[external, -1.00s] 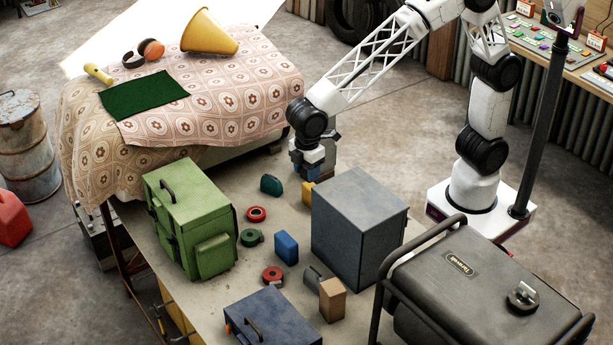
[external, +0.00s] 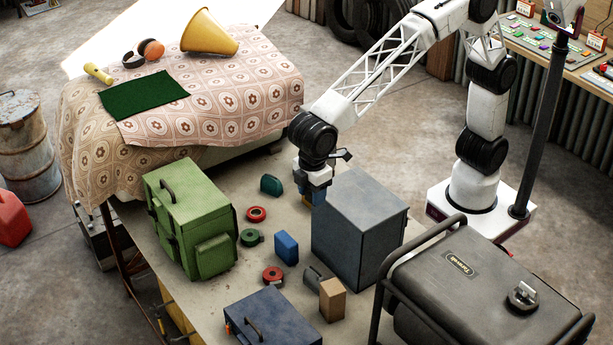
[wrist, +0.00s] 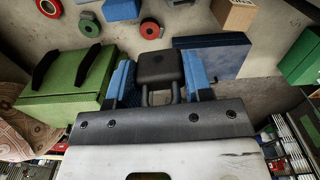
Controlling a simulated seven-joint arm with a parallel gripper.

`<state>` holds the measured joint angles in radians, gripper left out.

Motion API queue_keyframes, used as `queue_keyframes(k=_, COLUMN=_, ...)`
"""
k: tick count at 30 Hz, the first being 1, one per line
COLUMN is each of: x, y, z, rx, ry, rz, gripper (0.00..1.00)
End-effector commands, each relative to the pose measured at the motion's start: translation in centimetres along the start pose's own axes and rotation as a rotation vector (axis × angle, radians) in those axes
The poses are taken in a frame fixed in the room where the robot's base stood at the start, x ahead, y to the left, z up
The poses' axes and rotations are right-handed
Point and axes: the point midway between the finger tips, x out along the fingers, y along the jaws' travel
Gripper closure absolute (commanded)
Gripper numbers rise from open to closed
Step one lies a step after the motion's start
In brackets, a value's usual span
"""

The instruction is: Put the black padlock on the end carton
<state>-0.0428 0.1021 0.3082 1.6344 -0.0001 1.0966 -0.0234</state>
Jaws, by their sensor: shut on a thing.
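My gripper (external: 317,197) hangs behind the left rear edge of the large grey box in the external view. In the wrist view my gripper (wrist: 158,88) has its blue fingers shut on the black padlock (wrist: 158,66). Its dark square body sticks out beyond the fingertips and its shackle lies between them. I cannot make out the padlock in the external view. A small brown carton (external: 332,299) stands upright on the table in front of the grey box; it also shows in the wrist view (wrist: 236,14). I cannot tell whether it is the end carton.
The tall grey box (external: 360,230) stands close beside my gripper. A green case (external: 190,215), a blue box (external: 286,247), tape rolls (external: 256,213) and a dark blue toolbox (external: 270,318) share the table. A black generator (external: 470,285) stands at the front right.

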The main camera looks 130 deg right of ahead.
Motion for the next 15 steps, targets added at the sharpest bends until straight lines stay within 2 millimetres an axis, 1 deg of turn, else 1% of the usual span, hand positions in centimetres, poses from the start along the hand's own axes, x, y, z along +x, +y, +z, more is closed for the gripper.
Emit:
queue_keyframes(k=1, x=0.0, y=-1.6, z=-0.8, rx=0.001, ry=0.0, rz=0.0, gripper=0.8)
queue_keyframes(k=9, x=0.2, y=-9.2, z=-3.9, rx=0.033, ry=-0.001, rz=0.0, gripper=0.8)
queue_keyframes(k=12, x=0.2, y=-11.6, z=-4.8, rx=0.044, ry=0.001, rz=0.0, gripper=0.8)
queue_keyframes(k=15, x=0.3, y=-13.6, z=-5.4, rx=0.053, ry=0.0, rz=0.0, gripper=0.8)
